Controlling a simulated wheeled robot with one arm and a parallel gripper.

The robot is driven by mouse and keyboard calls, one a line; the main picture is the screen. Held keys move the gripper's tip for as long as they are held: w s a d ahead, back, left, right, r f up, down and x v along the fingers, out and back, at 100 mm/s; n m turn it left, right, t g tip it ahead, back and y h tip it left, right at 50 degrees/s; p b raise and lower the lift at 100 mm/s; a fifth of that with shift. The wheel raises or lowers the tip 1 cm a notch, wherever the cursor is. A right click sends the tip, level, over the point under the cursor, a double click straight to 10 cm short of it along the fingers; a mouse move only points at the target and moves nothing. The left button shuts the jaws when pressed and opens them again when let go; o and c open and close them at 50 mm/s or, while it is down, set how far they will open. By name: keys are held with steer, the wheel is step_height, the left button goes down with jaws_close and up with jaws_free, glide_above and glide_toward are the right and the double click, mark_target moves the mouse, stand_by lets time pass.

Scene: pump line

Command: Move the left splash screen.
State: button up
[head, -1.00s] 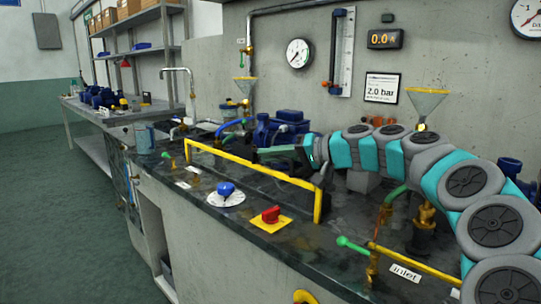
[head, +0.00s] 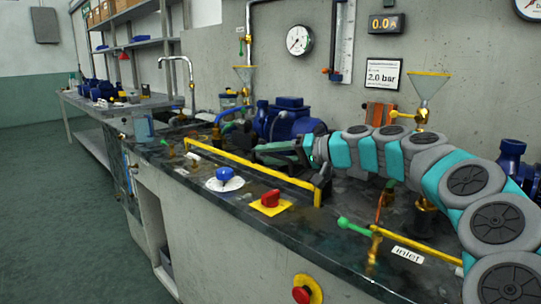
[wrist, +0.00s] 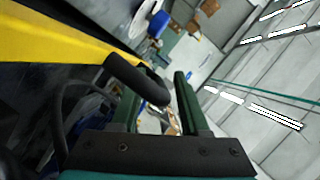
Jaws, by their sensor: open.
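The left splash screen, with a yellow frame (head: 255,168), stands along the front of the bench in the head view; its panel is see-through. Its yellow bar (wrist: 62,42) runs across the upper left of the wrist view. A black curved handle (wrist: 137,78) shows there, close to my gripper's fingertips. My gripper (head: 272,150) is behind the frame's right half in the head view, fingers pointing left. The two green fingers (wrist: 158,98) are apart in the wrist view. The handle's end overlaps the gap between them; I cannot tell whether they touch it.
A blue pump (head: 285,120) stands just behind my gripper. A blue knob (head: 225,174) and a red knob (head: 270,199) sit in front of the screen. A green-handled inlet valve (head: 355,227) is to the right. A red stop button (head: 302,294) is on the bench front.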

steer(key=v, duration=0.7)
steer(key=shift+s+d+b, duration=0.15)
steer(key=shift+d+b, duration=0.15)
steer(key=shift+b, duration=0.1)
